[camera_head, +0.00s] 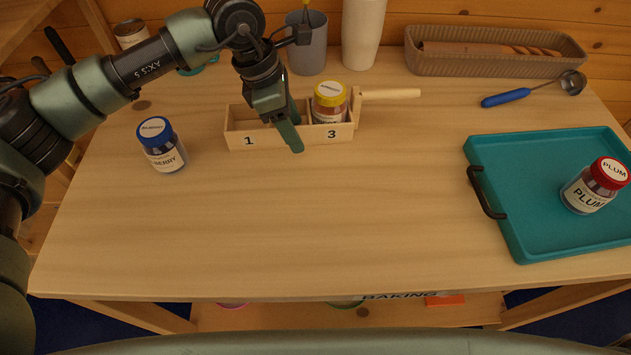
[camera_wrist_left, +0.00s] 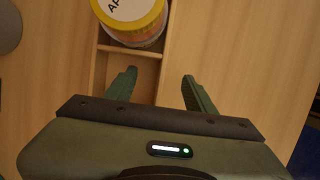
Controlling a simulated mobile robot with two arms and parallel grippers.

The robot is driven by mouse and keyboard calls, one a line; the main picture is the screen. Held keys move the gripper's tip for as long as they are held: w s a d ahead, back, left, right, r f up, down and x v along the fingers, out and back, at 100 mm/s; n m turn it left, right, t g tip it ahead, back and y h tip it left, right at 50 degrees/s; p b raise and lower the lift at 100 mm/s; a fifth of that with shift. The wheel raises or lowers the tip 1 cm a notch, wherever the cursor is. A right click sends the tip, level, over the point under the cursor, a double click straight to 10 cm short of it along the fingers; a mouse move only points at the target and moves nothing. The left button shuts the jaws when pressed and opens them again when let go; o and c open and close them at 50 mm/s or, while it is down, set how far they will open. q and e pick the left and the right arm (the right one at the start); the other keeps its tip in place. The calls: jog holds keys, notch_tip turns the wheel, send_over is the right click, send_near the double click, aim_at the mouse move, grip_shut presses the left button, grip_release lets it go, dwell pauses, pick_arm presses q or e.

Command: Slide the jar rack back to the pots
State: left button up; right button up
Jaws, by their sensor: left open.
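The wooden jar rack (camera_head: 265,139) stands on the table with its handle (camera_head: 390,93) pointing right. Its front shows the numbers 1 and 3; my gripper hides the middle of the front. A yellow-lidded jar (camera_head: 330,103) sits in compartment 3, and its lid also shows in the left wrist view (camera_wrist_left: 130,12). My left gripper (camera_head: 293,133) is open at the rack's middle. In the left wrist view its fingers (camera_wrist_left: 159,88) appear to straddle the front wall, one over the compartment, one outside. Behind the rack stand a grey pot (camera_head: 307,48) and a white pot (camera_head: 362,35).
A blue-lidded berry jar (camera_head: 163,147) stands left of the rack. A teal tray (camera_head: 530,215) with a red-lidded plum jar (camera_head: 593,187) is at the right. A basket (camera_head: 490,62) and a blue-handled ladle (camera_head: 507,97) lie back right. The table's front middle is clear.

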pick_arm(q)
jog(key=shift+r, duration=0.1)
jog(key=shift+p+v, duration=1.4)
jog(key=shift+v, duration=2.05)
